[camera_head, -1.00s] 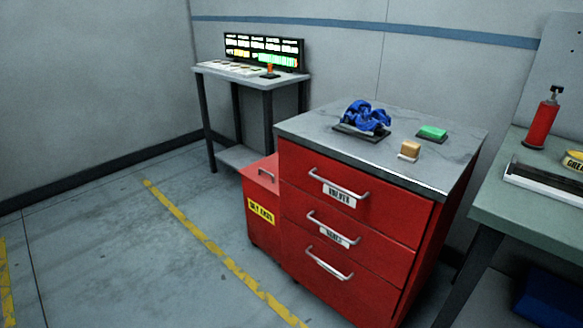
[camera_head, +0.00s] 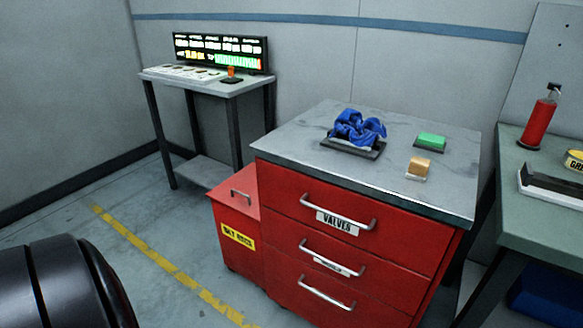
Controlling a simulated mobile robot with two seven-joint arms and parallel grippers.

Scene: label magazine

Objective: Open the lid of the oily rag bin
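The oily rag bin (camera_head: 238,240) is a red box with a yellow label, standing on the floor against the left side of the red drawer cabinet. Its lid (camera_head: 233,193) is shut and has a metal handle (camera_head: 240,197) on top. A dark rounded part of my own body shows at the lower left, well apart from the bin. Neither gripper is in view.
The red drawer cabinet (camera_head: 345,235) has a grey top holding a blue rag (camera_head: 357,127), a green block (camera_head: 430,141) and a tan block (camera_head: 419,167). A console table (camera_head: 205,85) stands behind left. A green workbench (camera_head: 545,195) is at right. Floor left of the bin is clear.

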